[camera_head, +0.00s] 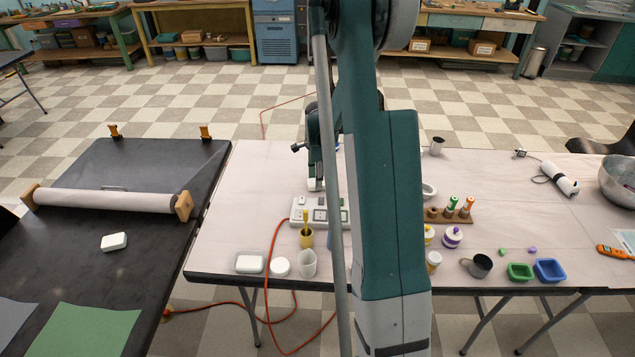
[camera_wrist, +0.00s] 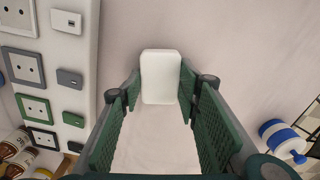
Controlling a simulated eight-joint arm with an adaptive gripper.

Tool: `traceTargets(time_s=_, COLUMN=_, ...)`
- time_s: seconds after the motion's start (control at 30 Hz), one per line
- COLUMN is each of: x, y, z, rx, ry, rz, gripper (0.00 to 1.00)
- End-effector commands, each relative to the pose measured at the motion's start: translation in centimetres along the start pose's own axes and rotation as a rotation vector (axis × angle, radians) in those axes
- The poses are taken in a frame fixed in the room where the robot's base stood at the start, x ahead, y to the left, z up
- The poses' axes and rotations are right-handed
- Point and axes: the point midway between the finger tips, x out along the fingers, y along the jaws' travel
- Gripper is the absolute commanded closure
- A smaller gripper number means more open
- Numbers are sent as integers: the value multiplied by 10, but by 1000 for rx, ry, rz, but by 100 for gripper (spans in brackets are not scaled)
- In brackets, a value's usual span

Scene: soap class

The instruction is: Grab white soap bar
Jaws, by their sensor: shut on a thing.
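A white soap bar (camera_wrist: 161,77) with rounded corners sits between the fingertips of my gripper (camera_wrist: 160,95) in the wrist view. The green ribbed fingers press on its left and right sides, so my gripper is shut on it. In the head view my gripper (camera_head: 315,176) is partly hidden behind my arm, over the light table, with a white piece at its tips. Another white bar (camera_head: 114,242) lies on the black table at left. A further white bar (camera_head: 249,262) lies near the light table's front edge. Whether the held bar touches the table, I cannot tell.
A white panel with sockets and switches (camera_head: 320,213) is close to my gripper, left of it in the wrist view. A yellow cup (camera_head: 306,238), a white cup (camera_head: 307,263) and a round white lid (camera_head: 280,267) stand in front. Bare tabletop (camera_head: 255,190) lies at left.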

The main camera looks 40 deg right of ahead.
Motion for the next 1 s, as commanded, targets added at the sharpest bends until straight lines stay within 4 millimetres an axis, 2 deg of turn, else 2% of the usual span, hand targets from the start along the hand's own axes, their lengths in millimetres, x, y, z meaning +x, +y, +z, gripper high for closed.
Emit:
traceTargets(time_s=0.27, x=-21, y=0, z=0, rx=0, ry=0, rz=0, gripper=80)
traceTargets(time_s=0.7, x=-84, y=0, z=0, rx=0, ry=0, rz=0, gripper=80)
traceTargets(time_s=1.0, x=-99, y=0, z=0, rx=0, ry=0, rz=0, gripper=80)
